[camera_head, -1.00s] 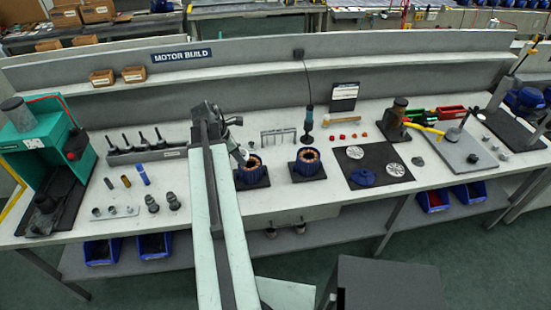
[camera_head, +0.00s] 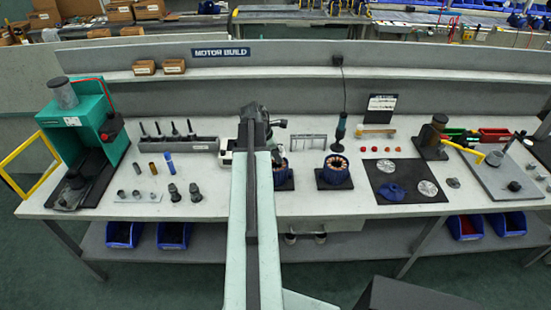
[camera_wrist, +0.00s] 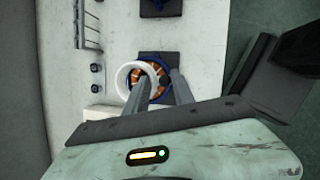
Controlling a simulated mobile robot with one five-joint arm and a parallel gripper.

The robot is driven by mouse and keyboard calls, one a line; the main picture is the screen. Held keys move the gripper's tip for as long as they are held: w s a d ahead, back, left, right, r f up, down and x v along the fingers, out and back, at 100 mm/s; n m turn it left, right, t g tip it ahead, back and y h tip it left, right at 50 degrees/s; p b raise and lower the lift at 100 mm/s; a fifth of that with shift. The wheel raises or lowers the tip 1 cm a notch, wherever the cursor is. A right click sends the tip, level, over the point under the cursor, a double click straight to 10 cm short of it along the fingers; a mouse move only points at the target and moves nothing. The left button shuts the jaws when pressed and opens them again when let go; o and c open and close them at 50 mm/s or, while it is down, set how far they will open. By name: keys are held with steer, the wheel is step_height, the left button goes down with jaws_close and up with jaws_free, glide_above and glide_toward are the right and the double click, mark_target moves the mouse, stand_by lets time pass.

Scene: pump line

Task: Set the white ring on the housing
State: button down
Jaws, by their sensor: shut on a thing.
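My gripper (camera_wrist: 157,86) is shut on the white ring (camera_wrist: 122,76), which shows between and left of the fingers in the wrist view. Behind the ring is a blue housing with orange-copper windings (camera_wrist: 157,72) on a dark mat. The ring overlaps the housing's left part in this view; I cannot tell whether they touch. In the head view this left housing (camera_head: 281,171) is partly hidden by my arm, and the ring cannot be made out. A second similar housing (camera_head: 337,172) stands to its right on its own dark mat.
A pale box (camera_head: 226,158) stands just left of my arm's end. A hanging driver (camera_head: 340,132) is behind the right housing. A black mat (camera_head: 408,174) with discs lies farther right.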

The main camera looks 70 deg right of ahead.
steer(key=shift+f+b, duration=2)
steer(key=shift+f, duration=0.15)
steer(key=shift+f+b, duration=0.3)
steer(key=c, duration=0.7)
jaws_free()
steer(key=shift+c, duration=0.2)
steer(key=shift+w+r, duration=0.1)
step_height(320, 180, up, 5)
steer(key=p, duration=0.5)
